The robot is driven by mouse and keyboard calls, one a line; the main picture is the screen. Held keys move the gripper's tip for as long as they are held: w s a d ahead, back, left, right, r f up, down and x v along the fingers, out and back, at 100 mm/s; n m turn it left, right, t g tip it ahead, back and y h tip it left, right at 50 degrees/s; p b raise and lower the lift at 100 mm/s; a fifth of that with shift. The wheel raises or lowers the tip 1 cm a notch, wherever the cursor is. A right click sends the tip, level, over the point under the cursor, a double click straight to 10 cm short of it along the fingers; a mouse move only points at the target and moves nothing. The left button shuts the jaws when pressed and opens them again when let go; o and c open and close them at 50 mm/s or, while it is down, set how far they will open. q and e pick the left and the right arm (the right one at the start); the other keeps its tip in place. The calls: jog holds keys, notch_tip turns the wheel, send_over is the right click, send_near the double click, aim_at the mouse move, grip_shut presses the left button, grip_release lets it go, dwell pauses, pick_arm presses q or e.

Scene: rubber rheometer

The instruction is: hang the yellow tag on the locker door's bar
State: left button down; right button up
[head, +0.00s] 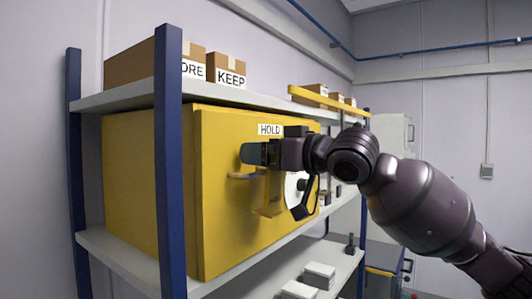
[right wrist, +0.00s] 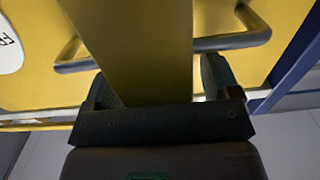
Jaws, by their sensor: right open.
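The yellow locker (head: 150,190) stands on a shelf, with its door facing right. A bar (head: 243,176) juts from the door; both its ends show in the right wrist view (right wrist: 232,41). The yellow tag (head: 270,204) hangs down at the bar, below my right gripper (head: 254,154). In the right wrist view the tag (right wrist: 135,50) runs between the spread fingers and covers the bar's middle. My right gripper is open around the tag, with gaps beside it. How the tag meets the bar is hidden. My left gripper is out of view.
A white round label (head: 292,188) and a dark handle are on the door beside the tag. Blue shelf posts (head: 170,160) stand at the front. Cartons (head: 226,68) are on the top shelf, and white boxes (head: 319,275) are on the lower shelf.

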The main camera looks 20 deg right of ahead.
jog(key=shift+s+d, duration=0.1)
jog(key=s+d+r+n+t+b, duration=0.35)
jog(key=s+d, duration=0.25)
jog(key=d, duration=0.2)
jog(key=w+d+f+m+t+h+p, duration=0.15)
jog(key=w+f, duration=0.25)
jog(key=f, duration=0.8)
jog(key=w+d+f+h+b, duration=0.15)
jog(key=w+f, duration=0.25)
jog(key=f, duration=0.7)
notch_tip(320, 180, down, 16)
jog(key=s+d+r+m+h+p, duration=0.1)
jog(key=s+m+h, duration=0.1)
jog(key=h, duration=0.1)
jog(key=s+f+m+g+h, duration=0.2)
jog(key=s+f, duration=0.4)
jog(key=f, duration=0.5)
jog(key=s+f+m+g+h, duration=0.15)
jog(key=s+f, duration=0.45)
jog(key=f, duration=0.6)
jog(key=s+a+f+m+g+h, duration=0.1)
jog(key=s+f+m+g, duration=0.2)
jog(key=s+f, duration=0.9)
jog(key=s+g, duration=0.1)
jog(key=s, duration=0.2)
jog(key=shift+h, duration=0.35)
